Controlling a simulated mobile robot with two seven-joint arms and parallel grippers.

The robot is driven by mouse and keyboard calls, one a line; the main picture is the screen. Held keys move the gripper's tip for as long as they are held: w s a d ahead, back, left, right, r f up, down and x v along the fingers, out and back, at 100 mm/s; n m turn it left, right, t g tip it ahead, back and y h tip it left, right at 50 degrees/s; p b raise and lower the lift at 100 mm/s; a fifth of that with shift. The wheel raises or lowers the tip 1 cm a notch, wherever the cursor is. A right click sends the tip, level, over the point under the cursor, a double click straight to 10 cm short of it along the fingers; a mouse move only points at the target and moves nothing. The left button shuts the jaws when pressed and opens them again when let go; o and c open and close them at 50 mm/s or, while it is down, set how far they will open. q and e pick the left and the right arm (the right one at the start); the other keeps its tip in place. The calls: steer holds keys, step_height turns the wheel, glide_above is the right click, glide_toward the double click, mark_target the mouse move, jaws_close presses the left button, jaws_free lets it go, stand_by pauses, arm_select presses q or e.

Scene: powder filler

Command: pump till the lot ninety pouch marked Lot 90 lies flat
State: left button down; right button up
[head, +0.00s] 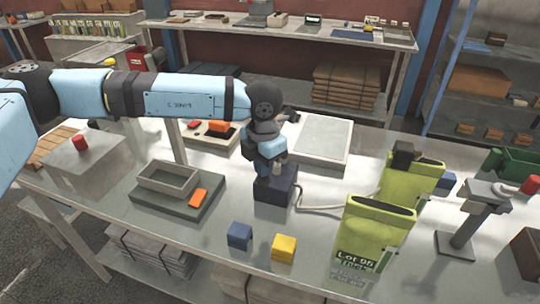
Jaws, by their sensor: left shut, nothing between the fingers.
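Two yellow-green pouches stand on the right part of the bench. The front pouch (370,240) stands upright and its label seems to read Lot 95. The rear pouch (408,182) is partly hidden behind it, with a black piece at its top; no label shows on it. A pale hose (325,208) runs from a dark blue pump block (276,188) towards the rear pouch. My left gripper (275,172) points down at the top of the block, shut and empty; whether it touches is unclear. My right gripper is not in view.
A grey tray (168,180) with an orange block beside it, a blue cube (239,236) and a yellow cube (284,248) are on the bench. A grey stand with a red-ended handle (470,220) is at right. Bare bench lies between the tray and the cubes.

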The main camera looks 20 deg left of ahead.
arm_select(q)
steer(key=shift+w+r+p, duration=0.15)
steer(key=shift+r+p, duration=0.3)
steer(key=shift+r, duration=1.2)
stand_by(0.6)
steer(key=shift+r, duration=0.45)
step_height(320, 180, up, 5)
steer(key=shift+p, duration=0.75)
